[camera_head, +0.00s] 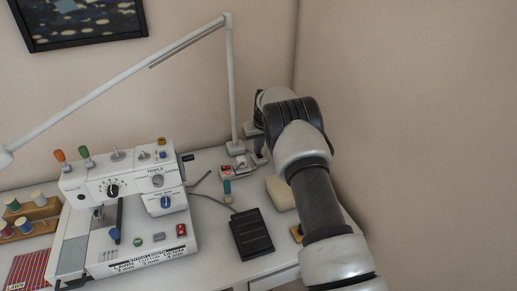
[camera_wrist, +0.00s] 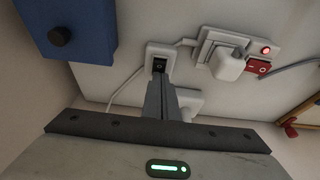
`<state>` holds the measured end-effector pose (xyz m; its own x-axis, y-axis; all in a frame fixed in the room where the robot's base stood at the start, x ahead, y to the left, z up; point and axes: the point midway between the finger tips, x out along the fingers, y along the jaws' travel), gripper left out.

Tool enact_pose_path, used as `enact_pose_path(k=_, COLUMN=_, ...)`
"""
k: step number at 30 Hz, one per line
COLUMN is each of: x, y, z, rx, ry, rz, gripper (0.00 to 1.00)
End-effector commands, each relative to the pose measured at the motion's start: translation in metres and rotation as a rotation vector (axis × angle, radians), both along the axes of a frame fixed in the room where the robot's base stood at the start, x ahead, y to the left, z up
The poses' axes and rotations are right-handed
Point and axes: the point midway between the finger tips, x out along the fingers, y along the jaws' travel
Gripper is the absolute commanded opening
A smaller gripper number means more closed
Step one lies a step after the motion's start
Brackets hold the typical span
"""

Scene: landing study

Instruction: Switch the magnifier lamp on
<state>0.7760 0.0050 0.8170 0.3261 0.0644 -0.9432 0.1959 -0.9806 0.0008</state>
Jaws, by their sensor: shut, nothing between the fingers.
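The magnifier lamp (camera_head: 231,90) has a thin white post and a long white arm reaching left over the sewing machine. Its head is cut off at the left edge, so I cannot tell whether it is lit. In the wrist view a small white switch box (camera_wrist: 151,50) with a dark rocker (camera_wrist: 159,65) has a white cord. My gripper (camera_wrist: 160,78) is shut and empty, its fingertips at the near edge of the rocker; I cannot tell if they touch. In the head view my gripper (camera_head: 256,145) is at the back of the desk, right of the lamp post, largely hidden by my arm.
A blue box (camera_wrist: 75,20) with a black knob is upper left. The sewing machine (camera_head: 120,205), black pedal (camera_head: 251,234) and cream box (camera_head: 280,193) stand on the desk.

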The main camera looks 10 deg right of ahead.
Motion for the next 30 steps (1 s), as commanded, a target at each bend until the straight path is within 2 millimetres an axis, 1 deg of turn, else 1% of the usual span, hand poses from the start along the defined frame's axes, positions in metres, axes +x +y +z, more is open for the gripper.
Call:
enact_pose_path(k=1, x=0.001, y=0.0, z=-0.005, rx=0.001, ry=0.0, rz=-0.001, gripper=0.0)
enact_pose_path(k=11, x=-0.001, y=0.0, z=-0.005, rx=0.0, ry=0.006, rz=-0.001, gripper=0.0)
enact_pose_path(k=21, x=-0.017, y=-0.004, z=-0.008, rx=0.0, ry=0.014, rz=-0.002, gripper=0.0)
enact_pose_path(k=24, x=-0.019, y=-0.004, z=-0.008, rx=0.0, ry=0.014, rz=-0.001, gripper=0.0)
enact_pose_path(k=28, x=-0.02, y=-0.004, z=-0.003, rx=0.0, ry=0.014, rz=-0.001, gripper=0.0)
enact_pose_path(k=30, x=-0.022, y=-0.005, z=0.006, rx=0.0, ry=0.012, rz=-0.001, gripper=0.0)
